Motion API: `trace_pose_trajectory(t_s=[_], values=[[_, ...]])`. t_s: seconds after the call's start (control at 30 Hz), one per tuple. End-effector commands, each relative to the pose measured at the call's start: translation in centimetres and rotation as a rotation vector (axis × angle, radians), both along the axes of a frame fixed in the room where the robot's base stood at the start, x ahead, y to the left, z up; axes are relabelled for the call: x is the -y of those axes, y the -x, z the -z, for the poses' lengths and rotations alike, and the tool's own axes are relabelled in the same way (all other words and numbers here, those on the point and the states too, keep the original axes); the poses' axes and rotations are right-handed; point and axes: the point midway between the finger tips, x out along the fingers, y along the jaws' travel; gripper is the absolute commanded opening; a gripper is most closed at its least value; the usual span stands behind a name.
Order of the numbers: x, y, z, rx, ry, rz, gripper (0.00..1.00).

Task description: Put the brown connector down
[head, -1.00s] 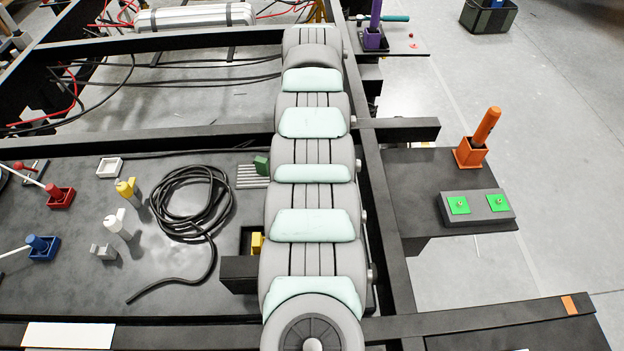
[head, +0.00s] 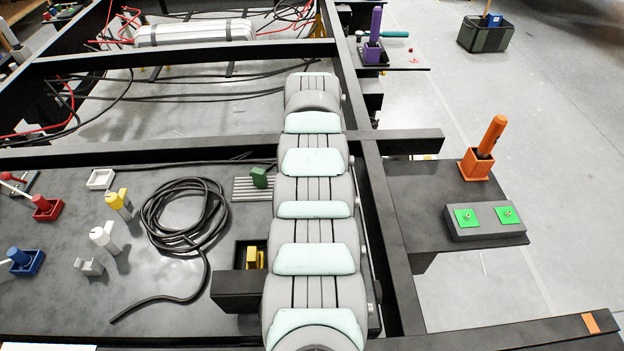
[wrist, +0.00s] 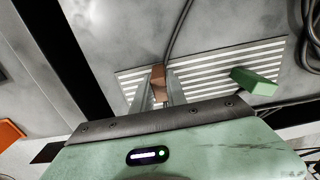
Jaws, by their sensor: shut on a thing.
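In the wrist view, my gripper (wrist: 158,88) is shut on the brown connector (wrist: 158,76), a small brown block between the fingertips. The connector appears in front of a light striped rack (wrist: 215,66); I cannot tell whether it touches it. A green connector (wrist: 255,82) stands at the rack's right side in the wrist view. In the head view, the rack (head: 243,190) and the green connector (head: 260,178) show left of my arm. My gripper and the brown connector are hidden behind my arm there.
A coiled black cable (head: 185,215) lies left of the rack. A black box with a yellow part (head: 253,256) stands nearer. Dark chassis beams (head: 385,220) run right of my arm. Yellow, white, red and blue parts stand at the left.

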Motion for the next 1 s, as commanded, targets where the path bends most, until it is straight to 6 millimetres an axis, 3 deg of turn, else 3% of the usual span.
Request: trace_pose_trajectory(t_s=[0.3, 0.6, 0.77, 1.0], values=[[0.0, 0.0, 0.1, 0.000, 0.000, 0.000, 0.39], [0.0, 0.0, -0.2, 0.000, 0.000, 0.000, 0.39], [0.0, -0.1, -1.6, 0.002, 0.000, 0.000, 0.39], [0.0, -0.1, -5.3, 0.003, 0.000, 0.000, 0.39]])
